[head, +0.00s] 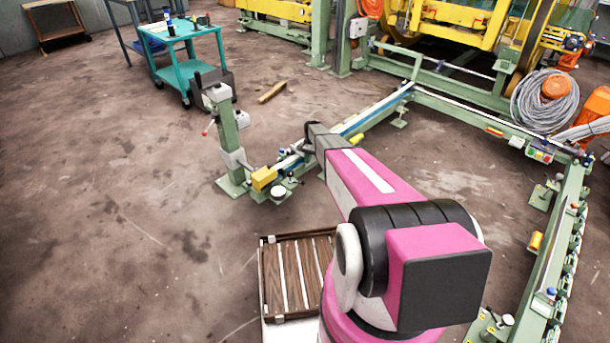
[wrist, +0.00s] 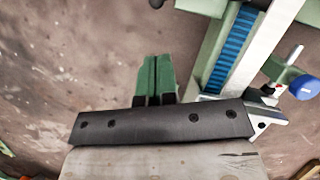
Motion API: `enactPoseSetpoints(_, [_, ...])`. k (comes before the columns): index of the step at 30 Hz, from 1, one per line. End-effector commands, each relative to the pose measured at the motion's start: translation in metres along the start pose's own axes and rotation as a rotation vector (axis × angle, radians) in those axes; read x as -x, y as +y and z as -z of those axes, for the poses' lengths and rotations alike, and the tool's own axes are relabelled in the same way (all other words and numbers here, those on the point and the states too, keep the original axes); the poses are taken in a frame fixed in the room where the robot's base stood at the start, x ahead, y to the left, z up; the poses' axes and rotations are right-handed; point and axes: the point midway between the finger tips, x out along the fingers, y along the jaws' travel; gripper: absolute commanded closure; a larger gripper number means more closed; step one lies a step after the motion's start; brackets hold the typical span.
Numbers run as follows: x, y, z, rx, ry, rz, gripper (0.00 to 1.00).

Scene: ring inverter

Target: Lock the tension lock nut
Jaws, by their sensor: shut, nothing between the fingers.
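I cannot make out the tension lock nut for certain. A blue round knob (wrist: 302,88) with a red and white part beside it sits at the right of the wrist view, next to a green and metal rail (wrist: 228,45) with a ribbed blue strip. My gripper (wrist: 157,58) shows in the wrist view as two green fingers close together, with nothing between them. They are left of the rail and apart from the knob in the picture. A dark bar with screws hides what lies below. In the head view my arm hides the gripper, near the rail's end (head: 258,192).
A green post (head: 226,130) stands left of the rail end, beside a yellow block (head: 263,178). A teal cart (head: 190,62) and yellow machinery stand at the back. The floor at left is clear.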

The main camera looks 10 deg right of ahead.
Motion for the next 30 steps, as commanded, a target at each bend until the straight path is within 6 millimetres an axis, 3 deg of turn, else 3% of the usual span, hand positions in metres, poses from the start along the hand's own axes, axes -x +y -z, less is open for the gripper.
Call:
enactPoseSetpoints(14, [-0.006, 0.000, 0.000, 0.001, 0.001, 0.000, 1.00])
enactPoseSetpoints(20, [-0.030, 0.000, -0.001, 0.001, -0.001, -0.001, 1.00])
enactPoseSetpoints(30, [-0.085, 0.000, 0.000, 0.001, 0.000, 0.000, 1.00])
